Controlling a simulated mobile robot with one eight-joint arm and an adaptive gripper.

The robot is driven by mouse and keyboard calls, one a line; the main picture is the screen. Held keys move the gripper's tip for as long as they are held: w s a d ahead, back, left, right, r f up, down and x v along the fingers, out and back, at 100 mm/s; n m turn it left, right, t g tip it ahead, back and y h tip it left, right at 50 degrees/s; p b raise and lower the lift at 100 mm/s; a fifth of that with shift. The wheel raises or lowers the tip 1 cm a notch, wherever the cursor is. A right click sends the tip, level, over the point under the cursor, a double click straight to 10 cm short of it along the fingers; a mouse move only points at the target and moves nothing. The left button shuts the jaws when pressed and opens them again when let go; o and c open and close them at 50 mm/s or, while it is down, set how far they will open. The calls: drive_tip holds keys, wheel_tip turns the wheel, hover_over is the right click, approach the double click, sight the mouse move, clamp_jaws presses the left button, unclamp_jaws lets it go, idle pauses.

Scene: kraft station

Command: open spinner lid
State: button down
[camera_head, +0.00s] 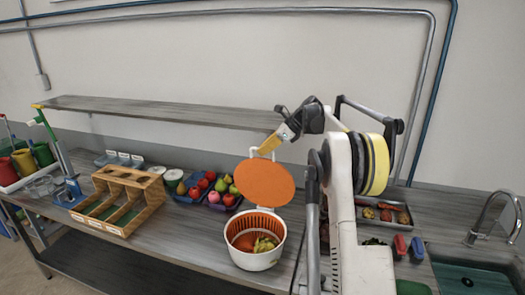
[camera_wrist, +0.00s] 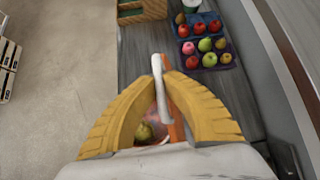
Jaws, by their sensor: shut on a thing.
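The spinner (camera_head: 255,258) is a white bowl with an orange basket, standing on the counter with greenish food pieces inside. Its round orange lid (camera_head: 265,184) is raised and tilted up above the back of the bowl, so the bowl's opening shows. My gripper (camera_head: 266,149) is at the lid's top edge, its yellow fingers shut on the white lid handle (camera_wrist: 158,75). In the wrist view, my gripper (camera_wrist: 160,78) has the handle between its fingers. The lid (camera_wrist: 174,125) shows edge-on there, and part of the bowl's contents shows below.
Blue trays of fruit (camera_head: 192,187) and a wooden divided box (camera_head: 118,205) stand left of the spinner. A shelf (camera_head: 165,110) runs behind. A sink (camera_head: 475,277) is at the right, near a food tray (camera_head: 383,213). Counter directly left of the bowl is clear.

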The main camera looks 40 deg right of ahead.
drive_tip(key=c, duration=1.7)
unclamp_jaws()
drive_tip(key=shift+o, duration=1.1)
drive_tip(key=shift+w+f, duration=0.1)
drive_tip(key=shift+w, duration=0.05)
drive_tip(key=v, duration=1.2)
